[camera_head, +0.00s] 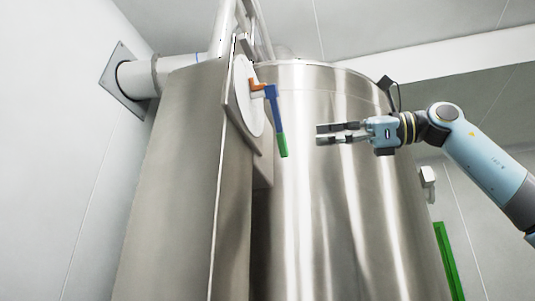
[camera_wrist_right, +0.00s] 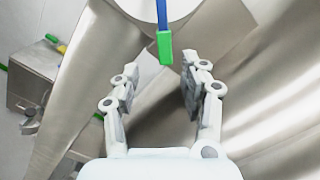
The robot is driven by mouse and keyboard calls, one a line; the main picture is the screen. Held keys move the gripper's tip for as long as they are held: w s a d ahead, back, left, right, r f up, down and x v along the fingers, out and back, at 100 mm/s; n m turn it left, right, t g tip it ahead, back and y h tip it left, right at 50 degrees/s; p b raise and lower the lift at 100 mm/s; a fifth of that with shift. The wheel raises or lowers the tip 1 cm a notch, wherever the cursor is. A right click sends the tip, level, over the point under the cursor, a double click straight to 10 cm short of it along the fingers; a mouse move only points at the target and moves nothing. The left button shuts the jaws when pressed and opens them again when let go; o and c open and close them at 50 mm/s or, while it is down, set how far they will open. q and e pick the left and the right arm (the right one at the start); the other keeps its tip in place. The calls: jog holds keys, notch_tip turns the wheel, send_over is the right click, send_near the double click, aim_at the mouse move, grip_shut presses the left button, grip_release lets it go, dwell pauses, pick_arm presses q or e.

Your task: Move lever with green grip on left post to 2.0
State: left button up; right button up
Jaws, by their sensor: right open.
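The lever is blue with a green grip (camera_head: 282,145) at its lower end. It hangs down, slightly tilted, from an orange pivot piece (camera_head: 257,85) on a round pale dial plate (camera_head: 244,95) on the left steel post. No scale numbers can be read. My right gripper (camera_head: 318,134) is open and empty, to the right of the grip and apart from it. In the right wrist view the green grip (camera_wrist_right: 165,47) shows ahead of and between the open fingers (camera_wrist_right: 157,85), not held. My left gripper is not in view.
A large shiny steel vessel (camera_head: 325,200) stands behind the lever and gripper. A pipe (camera_head: 175,70) enters from the left wall. A green upright bar (camera_head: 448,262) is at lower right. The wrist view shows a grey box (camera_wrist_right: 32,75) at left.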

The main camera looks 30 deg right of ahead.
aim_at(283, 151)
jog(key=shift+h, duration=0.5)
jog(key=p+x, duration=0.2)
jog(key=x, duration=0.1)
jog(key=p+x, duration=0.2)
jog(key=x, duration=0.1)
jog(key=p+x, duration=0.2)
jog(key=x, duration=0.2)
jog(key=shift+w+d+r, duration=0.1)
jog(key=shift+d+r, duration=0.1)
jog(key=shift+r, duration=0.15)
jog(key=shift+f, duration=0.1)
grip_shut()
